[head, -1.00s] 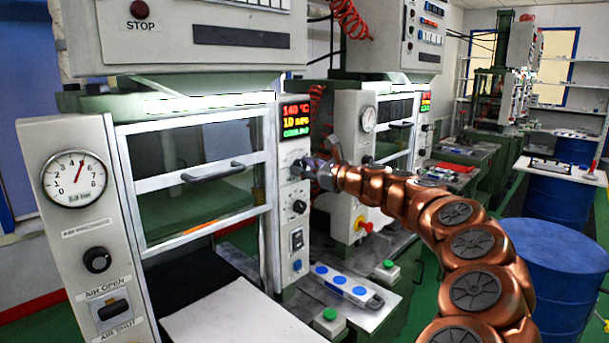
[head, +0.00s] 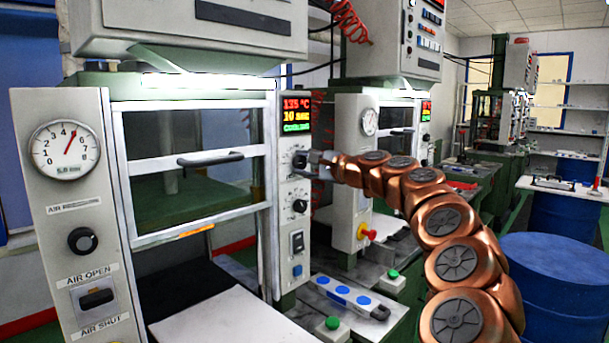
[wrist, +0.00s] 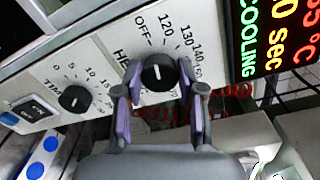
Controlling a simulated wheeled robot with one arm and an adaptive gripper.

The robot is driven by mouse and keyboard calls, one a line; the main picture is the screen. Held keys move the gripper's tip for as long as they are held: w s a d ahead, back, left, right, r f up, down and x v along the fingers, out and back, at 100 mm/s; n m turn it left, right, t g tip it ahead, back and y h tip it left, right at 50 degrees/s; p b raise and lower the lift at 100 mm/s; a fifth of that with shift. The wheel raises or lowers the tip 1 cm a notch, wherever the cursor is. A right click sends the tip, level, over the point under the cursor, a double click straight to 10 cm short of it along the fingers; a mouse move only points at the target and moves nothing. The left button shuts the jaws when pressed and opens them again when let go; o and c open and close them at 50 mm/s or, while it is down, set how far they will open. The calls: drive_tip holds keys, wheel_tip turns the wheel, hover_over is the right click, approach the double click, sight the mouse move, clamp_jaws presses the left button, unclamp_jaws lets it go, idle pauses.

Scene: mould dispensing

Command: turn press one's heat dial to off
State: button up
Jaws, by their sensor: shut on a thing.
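Press one's heat dial (wrist: 157,76) is a round black knob on the white panel. In the wrist view, OFF, 120, 130 and 140 are printed around it. Its white mark points up toward the OFF and 120 side; I cannot tell exactly which. My gripper (wrist: 159,82) has one purple-padded finger on each side of the dial and is shut on it. In the head view my gripper (head: 312,162) reaches the panel from the right, at the dial (head: 299,160). The display (head: 296,115) above reads 135 °C, 10 sec and COOLING.
The timer dial (wrist: 72,98) and a rocker switch (wrist: 37,108) are on the same panel. A glass guard with a handle (head: 210,158) stands left of it. A tray with blue discs (head: 347,296) and a green button (head: 332,323) sit below. A second press stands behind.

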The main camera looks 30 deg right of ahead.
drive_tip(key=shift+n+b, duration=0.85)
drive_tip(key=shift+n, duration=0.15)
drive_tip(key=o, duration=1.1)
drive_tip(key=shift+o, duration=0.2)
drive_tip(key=shift+s, duration=0.15)
drive_tip(key=v, duration=1.1)
drive_tip(key=shift+s+d, duration=0.15)
drive_tip(key=shift+s, duration=0.2)
